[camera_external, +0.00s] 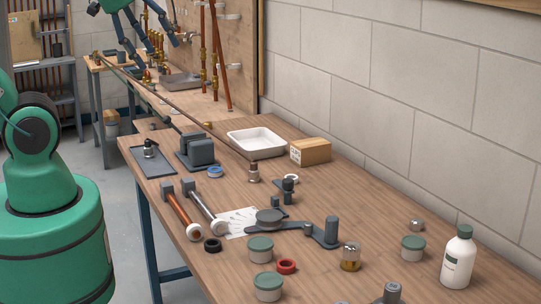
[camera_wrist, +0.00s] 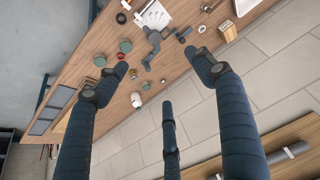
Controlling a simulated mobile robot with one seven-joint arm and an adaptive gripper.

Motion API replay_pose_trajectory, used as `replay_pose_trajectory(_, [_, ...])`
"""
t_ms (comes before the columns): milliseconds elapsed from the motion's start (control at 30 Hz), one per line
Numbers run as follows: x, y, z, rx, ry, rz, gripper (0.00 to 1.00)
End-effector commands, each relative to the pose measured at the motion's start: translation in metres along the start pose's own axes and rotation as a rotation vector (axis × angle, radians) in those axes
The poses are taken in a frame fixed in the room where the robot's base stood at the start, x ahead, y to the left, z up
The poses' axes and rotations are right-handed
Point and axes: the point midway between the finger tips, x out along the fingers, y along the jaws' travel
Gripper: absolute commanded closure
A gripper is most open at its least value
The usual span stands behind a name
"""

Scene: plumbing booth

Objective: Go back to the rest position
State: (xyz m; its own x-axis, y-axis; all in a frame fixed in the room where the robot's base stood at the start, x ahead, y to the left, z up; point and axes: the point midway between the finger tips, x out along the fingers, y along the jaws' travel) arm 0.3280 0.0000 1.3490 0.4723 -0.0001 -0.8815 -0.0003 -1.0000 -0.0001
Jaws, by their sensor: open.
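My gripper (camera_external: 158,50) shows at the top left of the external view, high over the far end of the benches, with its dark blue fingers spread. In the wrist view my gripper (camera_wrist: 158,76) has three long fingers wide apart with nothing between them. The workbench (camera_external: 225,275) and its parts lie well beyond the fingertips. No finger appears to touch anything. Most of my arm between the base and the gripper is out of the external view.
A pipe panel (camera_external: 235,50) with copper pipes stands behind, close to my gripper in the picture. A block wall (camera_external: 410,90) bounds the right.

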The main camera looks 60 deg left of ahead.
Motion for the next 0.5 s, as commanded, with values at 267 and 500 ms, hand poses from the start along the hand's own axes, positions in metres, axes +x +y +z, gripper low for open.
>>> replay_pose_trajectory(267, [0.033, 0.0, 0.018, 0.0, 0.0, 0.0, 0.32])
replay_pose_trajectory(500, [0.036, 0.0, 0.019, 0.0, 0.0, 0.0, 0.32])
